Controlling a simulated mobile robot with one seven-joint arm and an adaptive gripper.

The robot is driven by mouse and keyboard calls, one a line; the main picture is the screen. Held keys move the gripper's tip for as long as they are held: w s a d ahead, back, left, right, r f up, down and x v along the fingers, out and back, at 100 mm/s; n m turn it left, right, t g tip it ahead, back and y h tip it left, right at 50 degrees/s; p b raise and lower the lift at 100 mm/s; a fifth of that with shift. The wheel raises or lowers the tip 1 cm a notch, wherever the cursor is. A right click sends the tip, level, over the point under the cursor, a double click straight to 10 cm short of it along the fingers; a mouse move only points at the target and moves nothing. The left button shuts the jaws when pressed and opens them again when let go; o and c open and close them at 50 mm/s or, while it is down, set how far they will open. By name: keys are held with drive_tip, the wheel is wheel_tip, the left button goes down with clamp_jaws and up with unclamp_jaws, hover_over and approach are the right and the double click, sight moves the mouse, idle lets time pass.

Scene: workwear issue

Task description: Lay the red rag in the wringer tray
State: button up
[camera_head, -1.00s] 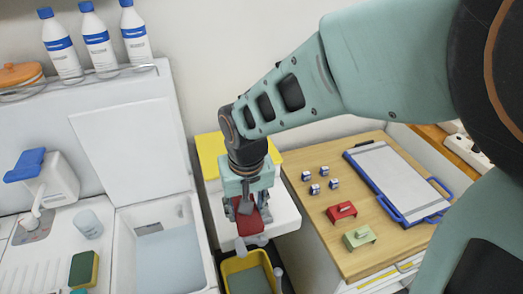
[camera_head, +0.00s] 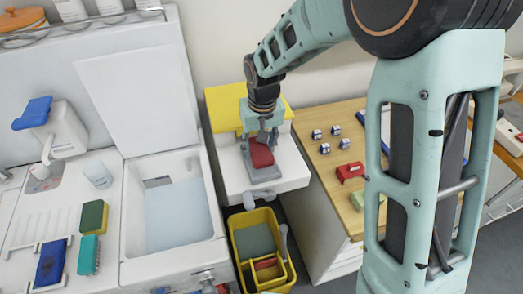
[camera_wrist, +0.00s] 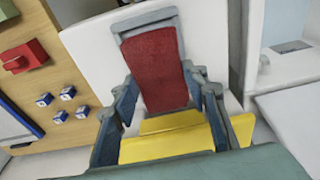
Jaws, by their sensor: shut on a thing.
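The red rag (camera_head: 261,153) is a dark red, flat piece below my gripper (camera_head: 262,138) in the head view. It also shows in the wrist view (camera_wrist: 154,65), running away from between the two fingers. My gripper (camera_wrist: 170,103) is shut on the rag's near end, with one finger along each side. A grey frame, which looks like the wringer tray (camera_head: 264,174), surrounds the rag's front end and stands on a white unit. Its rim shows at the rag's far end in the wrist view (camera_wrist: 148,20). I cannot tell whether the rag touches the tray floor.
A yellow panel (camera_head: 222,108) stands behind the white unit (camera_head: 232,172). A yellow bucket (camera_head: 236,255) with a red piece inside is below in front. A sink (camera_head: 178,215) lies to the left. A wooden top (camera_head: 318,168) with small blocks and a red item (camera_head: 350,172) is right.

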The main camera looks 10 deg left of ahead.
sight(260, 148)
drive_tip(key=shift+w+f, duration=0.35)
drive_tip(key=shift+f, duration=0.2)
drive_tip(key=shift+w+f+b, duration=0.15)
drive_tip(key=shift+f+b, duration=1)
drive_tip(key=shift+f, duration=0.35)
drive_tip(key=shift+f, duration=0.15)
drive_tip(key=o, duration=1.3)
drive_tip(key=shift+c, duration=0.2)
drive_tip(key=shift+r, duration=0.55)
drive_tip(key=r, duration=0.3)
drive_tip(key=s+r, duration=0.1)
drive_tip(key=r, duration=0.7)
drive_tip(key=shift+s+d, duration=0.35)
drive_tip(key=shift+d, duration=0.05)
